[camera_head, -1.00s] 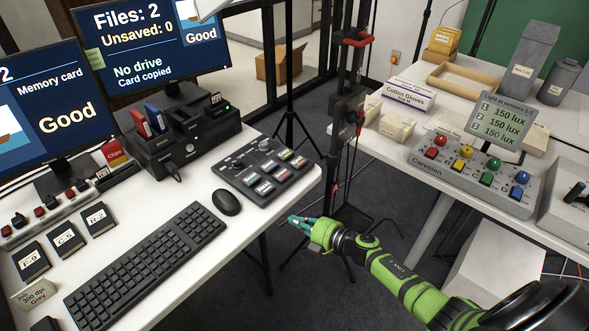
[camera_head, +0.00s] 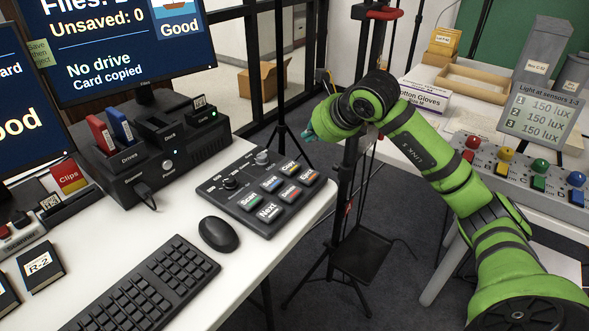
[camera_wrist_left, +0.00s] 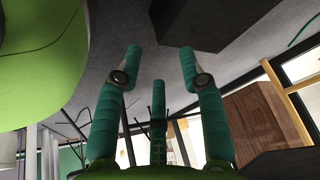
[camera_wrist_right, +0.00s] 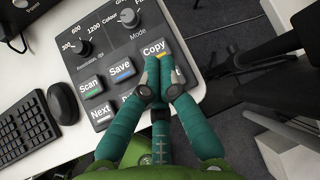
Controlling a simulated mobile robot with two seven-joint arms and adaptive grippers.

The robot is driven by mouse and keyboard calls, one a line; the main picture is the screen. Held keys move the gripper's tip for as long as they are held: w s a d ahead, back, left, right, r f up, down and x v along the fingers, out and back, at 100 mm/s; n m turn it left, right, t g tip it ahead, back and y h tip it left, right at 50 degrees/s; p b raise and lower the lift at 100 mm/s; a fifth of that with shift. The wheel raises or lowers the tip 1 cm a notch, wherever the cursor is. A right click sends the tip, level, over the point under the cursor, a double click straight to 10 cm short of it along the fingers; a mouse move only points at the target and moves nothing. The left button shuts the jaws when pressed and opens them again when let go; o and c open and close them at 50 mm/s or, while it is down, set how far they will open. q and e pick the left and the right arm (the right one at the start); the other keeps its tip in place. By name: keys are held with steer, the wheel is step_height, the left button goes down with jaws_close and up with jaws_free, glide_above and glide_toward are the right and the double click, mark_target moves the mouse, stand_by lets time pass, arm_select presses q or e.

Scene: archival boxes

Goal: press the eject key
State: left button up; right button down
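The dark key panel (camera_head: 265,190) lies at the desk's right end, with two rows of keys. The eject key (camera_head: 308,178) appears to be the rightmost front-row key; its label is too small to read surely. In the right wrist view the Copy key (camera_wrist_right: 154,48) shows, and the fingers hide the spot in front of it. My right gripper (camera_head: 308,134) is beyond the panel's far right corner in the head view. In the right wrist view its fingertips (camera_wrist_right: 159,64) are together and empty. My left gripper (camera_wrist_left: 160,52) has fingers spread and empty, away from the desk.
A mouse (camera_head: 218,234) and keyboard (camera_head: 145,290) lie left of the panel. A drive dock (camera_head: 160,150) stands behind them. A black stand (camera_head: 345,210) rises beside the desk's right edge. A second table at right holds a box with coloured buttons (camera_head: 530,175).

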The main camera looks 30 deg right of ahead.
arm_select(q)
steer(key=shift+w, duration=0.1)
arm_select(e)
steer(key=shift+d+r, duration=0.1)
steer(key=shift+r, duration=0.15)
steer(key=shift+s, duration=0.15)
steer(key=b, duration=0.5)
glide_above(311, 177)
step_height(311, 177, down, 7)
steer(key=shift+r, duration=0.2)
steer(key=shift+f+b, duration=0.7)
steer(key=shift+f, duration=0.2)
arm_select(q)
steer(key=shift+s+d+r+n+g, duration=0.15)
steer(key=shift+s+d+r+g, duration=0.25)
steer(key=shift+g, duration=0.3)
steer(key=shift+s+d+r+n+g, duration=0.15)
steer(key=shift+s+d+r+g, duration=0.25)
steer(key=shift+g, duration=0.3)
arm_select(e)
steer(key=shift+f, duration=0.25)
arm_select(q)
steer(key=shift+w+f, duration=0.1)
steer(key=shift+f, duration=0.05)
steer(key=shift+d+f+b, duration=0.1)
steer(key=shift+b, duration=0.2)
